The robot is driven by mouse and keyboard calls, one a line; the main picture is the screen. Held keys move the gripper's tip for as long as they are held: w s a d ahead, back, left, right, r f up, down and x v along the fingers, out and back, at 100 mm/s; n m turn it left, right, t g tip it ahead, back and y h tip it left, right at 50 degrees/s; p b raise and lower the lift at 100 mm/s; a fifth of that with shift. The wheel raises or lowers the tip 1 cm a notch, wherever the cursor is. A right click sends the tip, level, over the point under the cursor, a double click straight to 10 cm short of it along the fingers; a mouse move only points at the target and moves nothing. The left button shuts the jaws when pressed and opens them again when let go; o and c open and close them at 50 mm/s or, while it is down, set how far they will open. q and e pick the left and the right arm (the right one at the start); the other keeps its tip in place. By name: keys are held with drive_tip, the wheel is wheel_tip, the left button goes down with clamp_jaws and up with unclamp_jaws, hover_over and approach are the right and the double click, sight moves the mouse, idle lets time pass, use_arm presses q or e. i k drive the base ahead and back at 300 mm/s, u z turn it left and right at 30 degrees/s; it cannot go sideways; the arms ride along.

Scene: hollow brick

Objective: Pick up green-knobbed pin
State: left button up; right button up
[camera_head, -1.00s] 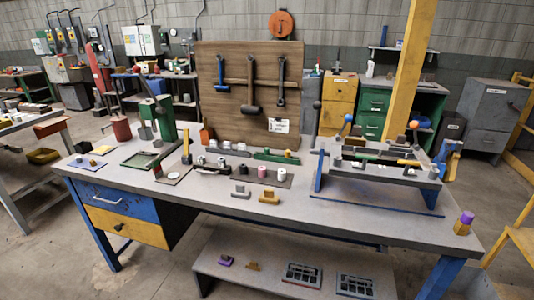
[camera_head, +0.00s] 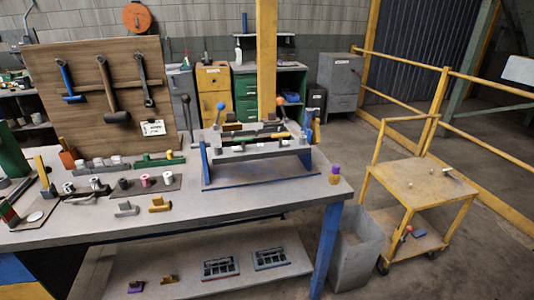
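I cannot make out a green-knobbed pin in the head view; small parts are too tiny to tell. A raised metal fixture (camera_head: 255,153) stands on the workbench (camera_head: 200,222), with a blue-knobbed lever (camera_head: 221,106) at its left and an orange knob (camera_head: 280,101) at its back right. A green bar (camera_head: 158,161) lies on the bench left of the fixture. Neither of my grippers shows in this view.
A yellow cart (camera_head: 408,197) with a few small items stands right of the bench, beside a grey bin (camera_head: 357,250). A wooden tool board (camera_head: 98,92) stands at the back left. The bench's front right is mostly clear. Yellow railings (camera_head: 480,90) bound the right.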

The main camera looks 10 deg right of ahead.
sight(146, 157)
drive_tip(key=u, duration=2.05)
drive_tip(key=i, duration=1.45)
drive_tip(key=z, duration=3.3)
